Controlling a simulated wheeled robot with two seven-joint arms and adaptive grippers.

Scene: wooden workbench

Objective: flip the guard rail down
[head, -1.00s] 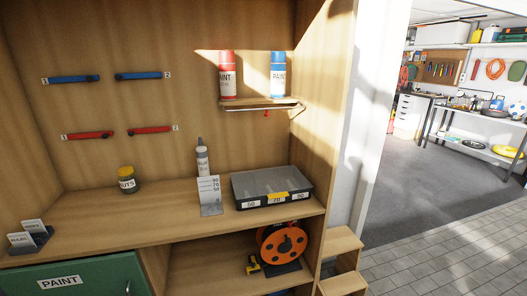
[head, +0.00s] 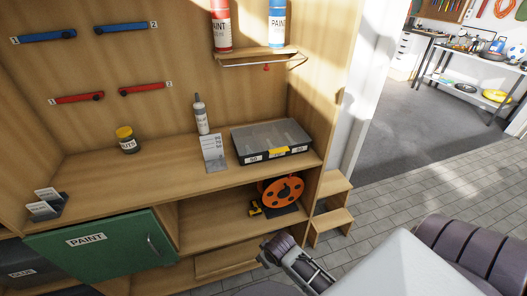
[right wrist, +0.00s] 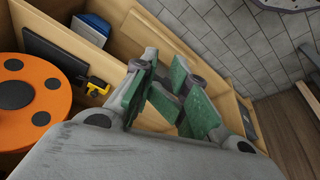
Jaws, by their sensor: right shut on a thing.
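The guard rail (head: 262,62) is a thin metal bar along the front of the small upper shelf (head: 255,52). Behind the rail stand a red paint can (head: 221,28) and a blue paint can (head: 277,25). My right gripper (head: 268,252) is low in front of the bench, well below the rail and apart from it. Its green-padded fingers (right wrist: 166,98) are close together in the right wrist view; I cannot make out what is between them. My left gripper is not in view.
On the worktop stand a parts case (head: 270,143), a card stand (head: 213,153), a glue bottle (head: 201,118) and a nuts jar (head: 126,141). An orange reel (head: 279,192) sits on the lower shelf. A green door (head: 110,245) is at lower left. Wooden steps (head: 332,220) stand at right.

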